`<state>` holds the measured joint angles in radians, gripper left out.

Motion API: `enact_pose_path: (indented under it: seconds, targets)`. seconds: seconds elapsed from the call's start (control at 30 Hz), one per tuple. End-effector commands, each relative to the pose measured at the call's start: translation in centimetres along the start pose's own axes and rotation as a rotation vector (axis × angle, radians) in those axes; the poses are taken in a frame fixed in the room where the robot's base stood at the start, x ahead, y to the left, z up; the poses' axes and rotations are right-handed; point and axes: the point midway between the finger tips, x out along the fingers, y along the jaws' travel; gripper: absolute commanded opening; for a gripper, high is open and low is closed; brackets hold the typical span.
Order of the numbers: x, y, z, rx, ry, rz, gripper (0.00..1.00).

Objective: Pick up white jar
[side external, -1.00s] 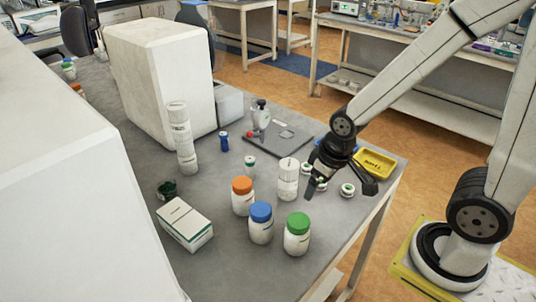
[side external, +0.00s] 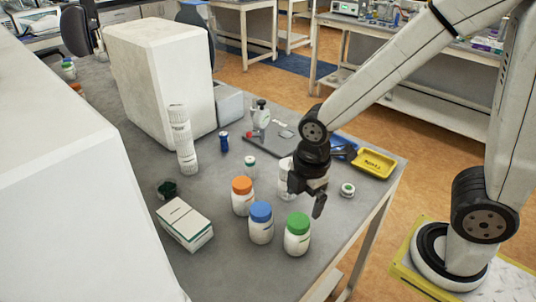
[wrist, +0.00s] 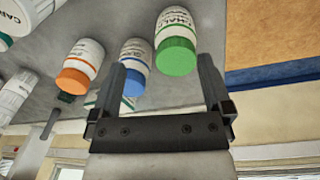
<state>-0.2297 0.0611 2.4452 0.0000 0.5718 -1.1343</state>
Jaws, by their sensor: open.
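The white jar (side external: 284,178) with a white lid stands upright on the grey bench and is partly hidden behind my gripper (side external: 307,200) in the side view. My gripper is open and empty, just right of and in front of this jar; I cannot tell whether they touch. White jars with an orange lid (side external: 242,197), a blue lid (side external: 261,223) and a green lid (side external: 297,235) stand nearby. In the wrist view my open fingers (wrist: 163,65) point toward the blue-lid jar (wrist: 133,65) and green-lid jar (wrist: 175,40). White containers show at the left edge there.
A white box (side external: 185,224) lies left of the jars. A small green-capped vial (side external: 250,167) and a tall white stack (side external: 181,140) stand behind. A yellow tray (side external: 375,164) and a small round item (side external: 347,190) lie right, near the bench edge.

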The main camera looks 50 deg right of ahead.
Motion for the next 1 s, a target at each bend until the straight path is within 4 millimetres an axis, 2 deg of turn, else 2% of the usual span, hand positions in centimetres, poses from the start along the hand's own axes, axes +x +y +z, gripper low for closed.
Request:
enact_pose_path:
  seconds: [0.2, 0.4, 0.7, 1.0]
  targets:
    - [-0.2, -0.6, -1.5, -0.322, -0.009, -0.038, 1.00]
    - [-0.3, -1.0, -2.2, -0.489, -0.011, -0.059, 1.00]
    - [-0.2, -1.1, -2.3, -0.523, -0.011, -0.065, 1.00]
    - [1.6, -1.2, -2.2, -0.521, -0.012, -0.066, 1.00]
